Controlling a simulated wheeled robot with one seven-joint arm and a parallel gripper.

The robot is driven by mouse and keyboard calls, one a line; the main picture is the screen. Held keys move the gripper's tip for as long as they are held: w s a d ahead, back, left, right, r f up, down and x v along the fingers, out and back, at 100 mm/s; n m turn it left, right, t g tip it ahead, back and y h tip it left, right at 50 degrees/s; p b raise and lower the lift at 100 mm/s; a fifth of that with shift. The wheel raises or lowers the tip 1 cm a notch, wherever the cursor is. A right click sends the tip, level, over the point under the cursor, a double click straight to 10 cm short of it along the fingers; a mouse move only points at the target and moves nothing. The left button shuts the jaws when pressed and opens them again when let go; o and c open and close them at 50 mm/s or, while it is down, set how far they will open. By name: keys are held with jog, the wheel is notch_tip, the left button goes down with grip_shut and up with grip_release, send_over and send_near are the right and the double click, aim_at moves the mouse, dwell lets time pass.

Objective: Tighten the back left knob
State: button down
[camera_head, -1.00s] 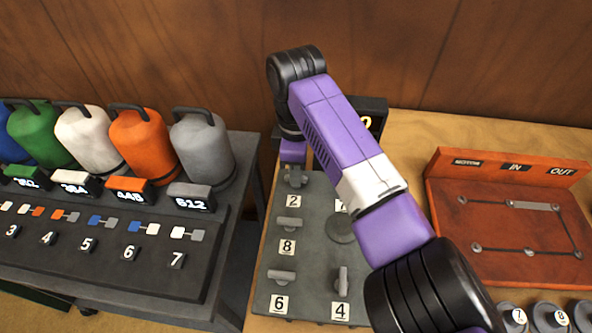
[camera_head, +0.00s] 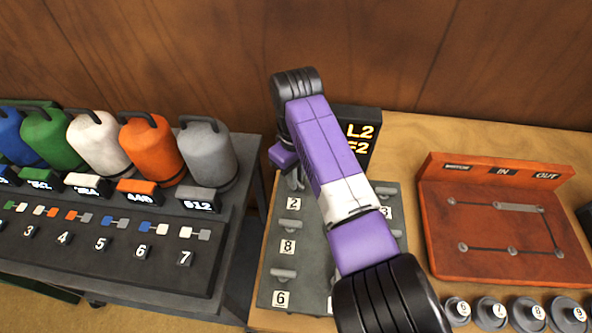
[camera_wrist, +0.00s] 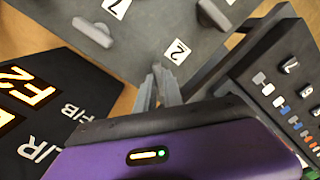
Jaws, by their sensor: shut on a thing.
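The grey plate (camera_head: 308,235) carries several knobs with number labels. The back left knob, beside the label 2, sits at the plate's far left corner and is mostly hidden by my fingers. My gripper (camera_head: 294,181) reaches down onto it from behind. In the wrist view my two grey fingers (camera_wrist: 160,84) are close together beside the label 2 (camera_wrist: 177,51), shut on that knob. Knob 8 (camera_head: 285,246) and knob 6 (camera_head: 284,273) stand on the plate's left side. My arm covers much of the plate's middle and right.
A black display with yellow digits (camera_head: 358,140) stands behind the plate, close to my arm; it also fills the left of the wrist view (camera_wrist: 40,100). A bench with coloured canisters (camera_head: 150,150) is at left. A red board (camera_head: 500,225) and several round weights (camera_head: 490,312) are at right.

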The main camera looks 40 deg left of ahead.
jog(key=m+p, duration=0.2)
jog(key=m, duration=0.3)
jog(key=shift+r+m, duration=0.1)
jog(key=shift+m, duration=0.2)
jog(key=shift+m+p, duration=0.7)
jog(key=shift+m, duration=1.5)
jog(key=c, duration=1.5)
grip_release()
jog(key=shift+o, duration=0.2)
jog(key=shift+r+b, duration=0.7)
jog(key=shift+r, duration=3.15)
